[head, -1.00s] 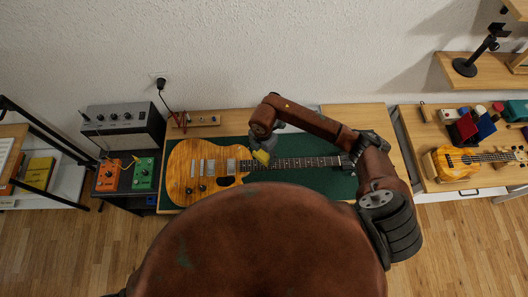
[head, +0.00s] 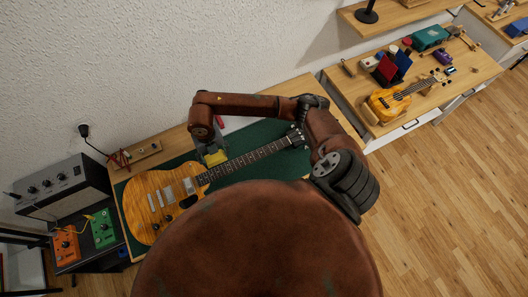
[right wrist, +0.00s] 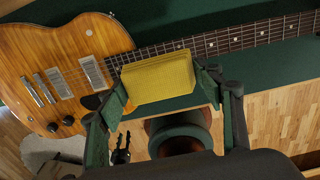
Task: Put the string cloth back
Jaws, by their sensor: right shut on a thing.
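The string cloth is a folded yellow cloth (right wrist: 158,77), and it also shows in the head view (head: 216,158). My right gripper (right wrist: 163,92) is shut on it, with one finger at each side in the right wrist view. In the head view, the right gripper (head: 212,148) is beside the neck joint of the amber electric guitar (head: 150,210), on the wall side. The cloth appears held above the green mat (head: 262,132); the exact height is hard to tell. My left gripper is not in view.
An amplifier (head: 62,190) and orange (head: 66,245) and green (head: 103,228) pedals stand at the left. A wooden strip (head: 146,150) lies behind the guitar. A second bench at the upper right holds a ukulele (head: 388,104), small boxes and a teal case (head: 430,37). Open floor lies at the right.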

